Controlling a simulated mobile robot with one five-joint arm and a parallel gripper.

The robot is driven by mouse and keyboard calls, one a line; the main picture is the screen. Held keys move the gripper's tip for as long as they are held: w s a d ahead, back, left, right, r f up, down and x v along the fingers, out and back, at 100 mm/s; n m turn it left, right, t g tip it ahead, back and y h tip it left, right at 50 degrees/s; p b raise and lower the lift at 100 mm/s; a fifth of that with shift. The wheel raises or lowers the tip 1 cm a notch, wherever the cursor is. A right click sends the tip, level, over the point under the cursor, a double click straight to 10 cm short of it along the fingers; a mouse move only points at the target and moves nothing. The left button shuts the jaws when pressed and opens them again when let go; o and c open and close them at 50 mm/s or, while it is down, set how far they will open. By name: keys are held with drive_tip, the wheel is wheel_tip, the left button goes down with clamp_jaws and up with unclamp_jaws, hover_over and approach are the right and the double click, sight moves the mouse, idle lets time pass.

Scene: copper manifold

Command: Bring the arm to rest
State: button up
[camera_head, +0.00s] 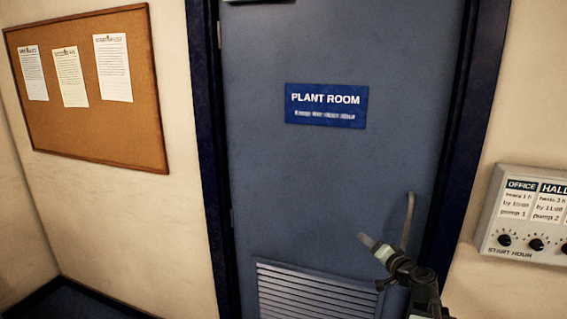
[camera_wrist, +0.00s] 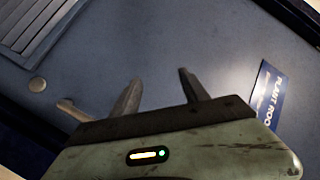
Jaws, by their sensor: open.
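My gripper (camera_head: 369,243) is in front of the lower right part of a blue door in the head view, near the door's handle (camera_head: 408,215). In the wrist view my gripper (camera_wrist: 158,88) shows two fingers spread apart with nothing between them. The door (camera_wrist: 220,40) fills the background there. A handle end (camera_wrist: 70,108) shows left of the fingers; whether a finger touches it I cannot tell.
The door (camera_head: 250,180) is shut in its dark frame, with a "PLANT ROOM" sign (camera_head: 326,105) and a louvred vent (camera_head: 315,290). A cork board (camera_head: 130,135) with papers hangs at left. A control panel (camera_head: 530,215) with knobs is on the right wall.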

drive_tip(key=s+a+f+n+g+y, duration=0.1)
drive_tip(key=s+a+f+n+g, duration=0.2)
drive_tip(key=a, duration=0.5)
drive_tip(key=s+a+f+n+g, duration=0.2)
drive_tip(key=a+f+g, duration=0.1)
drive_tip(key=a+f, duration=0.4)
drive_tip(key=s+a+f+n+g+y, duration=0.1)
drive_tip(key=s+a+f+n+g, duration=0.15)
drive_tip(key=a, duration=0.65)
drive_tip(key=s+d+f+g+h, duration=0.6)
drive_tip(key=s+d+f, duration=0.1)
drive_tip(key=s, duration=0.4)
drive_tip(key=shift+s+d+g, duration=0.35)
drive_tip(key=shift+s+d, duration=0.05)
drive_tip(key=shift+d, duration=0.5)
